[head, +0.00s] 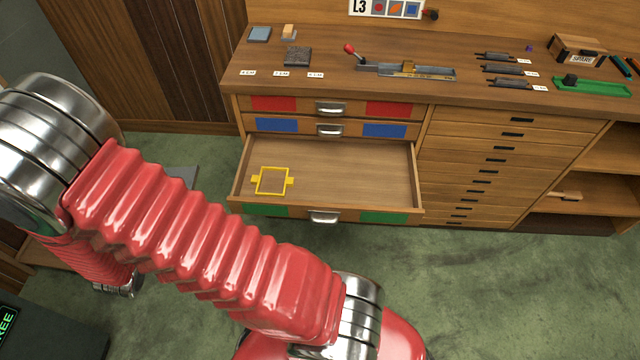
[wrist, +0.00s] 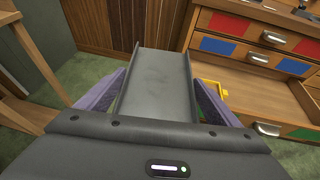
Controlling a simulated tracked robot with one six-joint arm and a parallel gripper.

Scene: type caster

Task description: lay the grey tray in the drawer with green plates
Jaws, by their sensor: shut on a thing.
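The drawer with green plates (head: 400,180) is pulled open at the bottom of the left drawer stack. A yellow frame (head: 257,181) lies on its floor towards the left. In the wrist view, my gripper (wrist: 155,100) is shut on the grey tray (wrist: 158,75), with a purple finger on each side of it. The tray is long with low raised side walls, and its inside looks empty. The open drawer with its green plate (wrist: 304,133) shows to the right of the tray in this view.
The red-plate drawer (head: 274,104) and blue-plate drawer (head: 277,125) above are shut. The bench top holds a red-knobbed metal device (head: 405,69), several dark bars (head: 503,70) and a green tray (head: 592,87). Green floor lies clear before the cabinet.

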